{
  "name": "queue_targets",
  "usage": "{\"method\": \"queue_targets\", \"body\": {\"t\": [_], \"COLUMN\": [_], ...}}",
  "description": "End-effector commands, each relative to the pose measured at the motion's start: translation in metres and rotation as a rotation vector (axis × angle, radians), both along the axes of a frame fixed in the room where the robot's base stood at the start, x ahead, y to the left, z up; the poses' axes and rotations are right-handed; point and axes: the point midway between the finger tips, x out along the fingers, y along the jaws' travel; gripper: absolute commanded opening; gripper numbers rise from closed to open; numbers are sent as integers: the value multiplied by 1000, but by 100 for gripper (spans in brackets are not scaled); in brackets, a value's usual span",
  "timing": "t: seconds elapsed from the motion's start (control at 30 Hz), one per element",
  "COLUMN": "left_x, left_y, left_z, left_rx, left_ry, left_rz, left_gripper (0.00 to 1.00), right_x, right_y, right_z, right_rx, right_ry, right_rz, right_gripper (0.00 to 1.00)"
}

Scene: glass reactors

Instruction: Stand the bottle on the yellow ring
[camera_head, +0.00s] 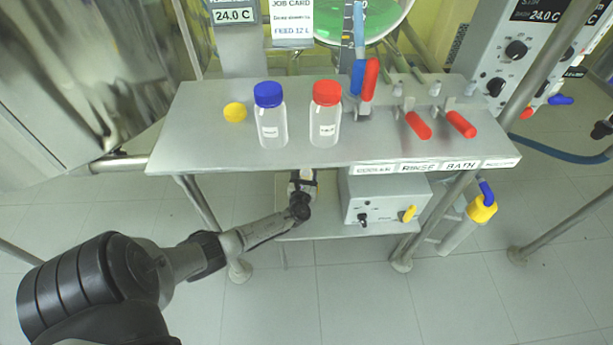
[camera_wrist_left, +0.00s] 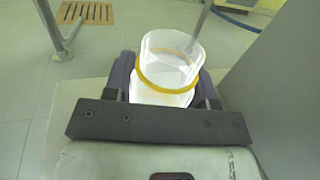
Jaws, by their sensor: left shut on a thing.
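My left gripper (camera_head: 303,184) is under the front edge of the bench, above the lower shelf. In the left wrist view its fingers (camera_wrist_left: 165,90) are shut on a clear, whitish bottle (camera_wrist_left: 172,45). A thin yellow ring (camera_wrist_left: 167,86) shows around the bottle's outline in that view. I cannot tell whether the ring is on the bottle or on a surface seen through it. In the head view the gripper and bench edge hide most of the bottle. My right gripper is not in view.
A blue-capped bottle (camera_head: 271,118), a red-capped bottle (camera_head: 325,116) and a yellow cap-like disc (camera_head: 235,112) are on the bench (camera_head: 200,140). Red-handled valves (camera_head: 418,125) stand at its right. A grey control box (camera_head: 383,197) stands right of my left gripper, beneath the bench.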

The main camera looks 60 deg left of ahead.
Motion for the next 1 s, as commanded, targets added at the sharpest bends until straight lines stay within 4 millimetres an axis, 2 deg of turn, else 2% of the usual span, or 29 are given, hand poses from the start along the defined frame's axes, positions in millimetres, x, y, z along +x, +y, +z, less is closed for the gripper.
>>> {"method": "queue_targets", "body": {"t": [0.17, 0.2, 0.43, 0.77, 1.0], "left_x": [0, 0, 0, -1, -27], "left_y": [0, 0, 0, 0, -29], "left_z": [-3, -3, -3, 1, 4], "left_rx": [0, 0, 0, 0, -1], "left_ry": [0, 0, 0, 0, 3], "left_rz": [0, 0, 0, 0, -1], "left_gripper": [25, 55, 77, 77, 77], "right_x": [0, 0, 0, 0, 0], "right_y": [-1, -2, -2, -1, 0], "right_z": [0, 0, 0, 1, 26], "right_rx": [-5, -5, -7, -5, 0], "right_ry": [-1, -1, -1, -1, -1], "right_rz": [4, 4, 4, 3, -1], "right_gripper": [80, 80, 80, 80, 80]}}
